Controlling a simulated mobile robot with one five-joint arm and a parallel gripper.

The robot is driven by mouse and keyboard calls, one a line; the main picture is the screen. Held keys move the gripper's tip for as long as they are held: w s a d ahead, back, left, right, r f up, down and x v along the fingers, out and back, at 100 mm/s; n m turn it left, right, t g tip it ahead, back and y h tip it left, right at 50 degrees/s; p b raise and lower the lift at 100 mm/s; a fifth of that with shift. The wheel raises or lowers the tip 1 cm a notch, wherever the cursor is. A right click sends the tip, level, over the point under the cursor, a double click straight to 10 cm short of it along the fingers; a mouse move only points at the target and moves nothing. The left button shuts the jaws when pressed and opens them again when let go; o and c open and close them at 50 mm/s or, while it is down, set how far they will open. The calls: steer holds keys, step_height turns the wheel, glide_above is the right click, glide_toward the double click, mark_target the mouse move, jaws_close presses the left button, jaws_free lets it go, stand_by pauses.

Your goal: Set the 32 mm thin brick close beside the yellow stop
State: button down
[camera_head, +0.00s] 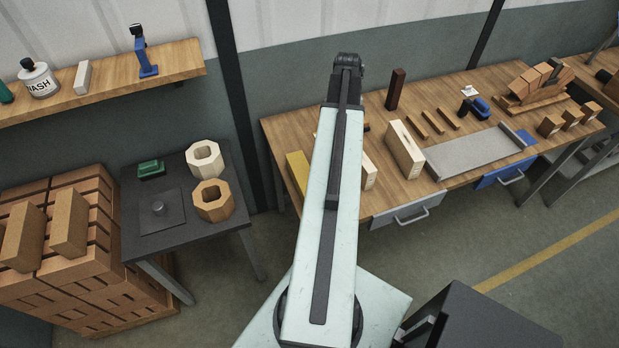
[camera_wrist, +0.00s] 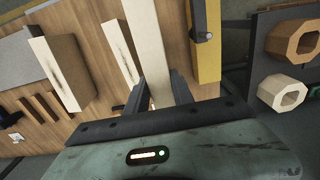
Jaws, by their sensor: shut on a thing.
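My gripper (camera_wrist: 160,82) is shut on a pale, narrow brick (camera_wrist: 147,35), which stretches away from the jaws in the wrist view. In the head view the yellow stop (camera_head: 297,172) shows at the bench's left end. My arm hides the gripper and most of the held brick there. I cannot tell whether the held brick touches the bench.
A thicker pale brick (camera_head: 405,148) and another pale brick (camera_head: 368,172) stand on the workbench (camera_head: 385,205) right of my arm. Beyond are a grey tray (camera_head: 470,155), a dark upright block (camera_head: 395,90) and thin brown strips (camera_head: 432,122). A dark side table (camera_head: 165,240) stands left.

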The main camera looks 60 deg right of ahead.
stand_by(0.3)
step_height(320, 180, down, 15)
steer(key=b, duration=1.5)
steer(key=w+a, duration=0.4)
steer(key=a, duration=0.2)
steer(key=shift+w+a, duration=0.2)
steer(key=shift+f, duration=0.15)
steer(key=c, duration=1.1)
jaws_free()
